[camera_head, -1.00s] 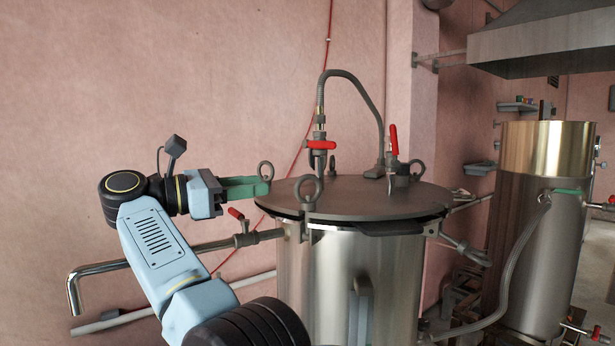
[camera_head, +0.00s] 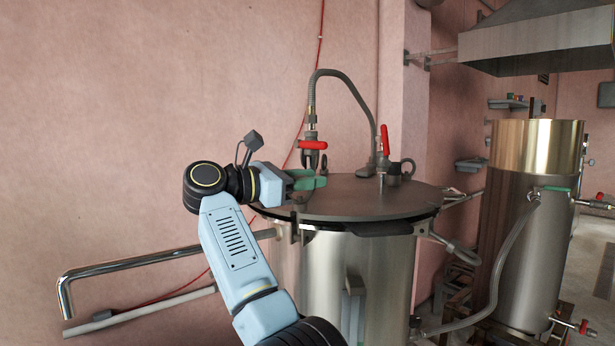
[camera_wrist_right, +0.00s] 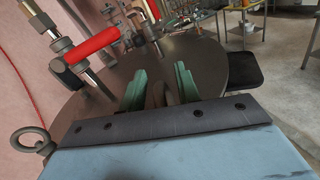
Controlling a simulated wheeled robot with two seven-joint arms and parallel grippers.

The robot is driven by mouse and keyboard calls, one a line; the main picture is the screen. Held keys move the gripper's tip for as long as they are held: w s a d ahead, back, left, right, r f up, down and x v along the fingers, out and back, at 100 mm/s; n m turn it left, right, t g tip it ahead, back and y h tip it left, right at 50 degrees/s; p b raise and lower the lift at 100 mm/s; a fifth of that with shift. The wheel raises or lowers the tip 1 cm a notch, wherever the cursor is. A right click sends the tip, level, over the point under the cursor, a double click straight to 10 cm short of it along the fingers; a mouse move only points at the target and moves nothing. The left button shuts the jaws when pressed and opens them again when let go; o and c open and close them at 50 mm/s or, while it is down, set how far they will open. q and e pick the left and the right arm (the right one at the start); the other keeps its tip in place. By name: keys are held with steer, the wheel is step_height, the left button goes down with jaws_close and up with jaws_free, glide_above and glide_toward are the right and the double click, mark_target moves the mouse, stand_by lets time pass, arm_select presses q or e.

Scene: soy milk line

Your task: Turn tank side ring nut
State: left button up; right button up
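The tank (camera_head: 335,275) is a steel cylinder with a flat grey round lid (camera_head: 370,200). My right gripper (camera_head: 308,181) has green fingers and is over the lid's left part. In the right wrist view its two fingers (camera_wrist_right: 160,88) stand apart, and a brownish-grey ring nut (camera_wrist_right: 160,95) shows between them, partly hidden by the gripper body. I cannot tell whether the fingers touch it. Another ring nut (camera_wrist_right: 30,140) stands at the lid's edge in the right wrist view. A further ring nut (camera_head: 408,168) is at the lid's far right. My left gripper is not in view.
A red-handled valve (camera_head: 313,145) with a curved hose (camera_head: 345,75) rises just behind my gripper. A second red handle (camera_head: 385,140) stands farther right. A bent steel pipe (camera_head: 130,265) runs left of the tank. A second tank (camera_head: 520,230) stands at right.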

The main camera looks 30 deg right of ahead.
steer(key=shift+d, duration=0.15)
steer(key=shift+c, duration=0.2)
jaws_close()
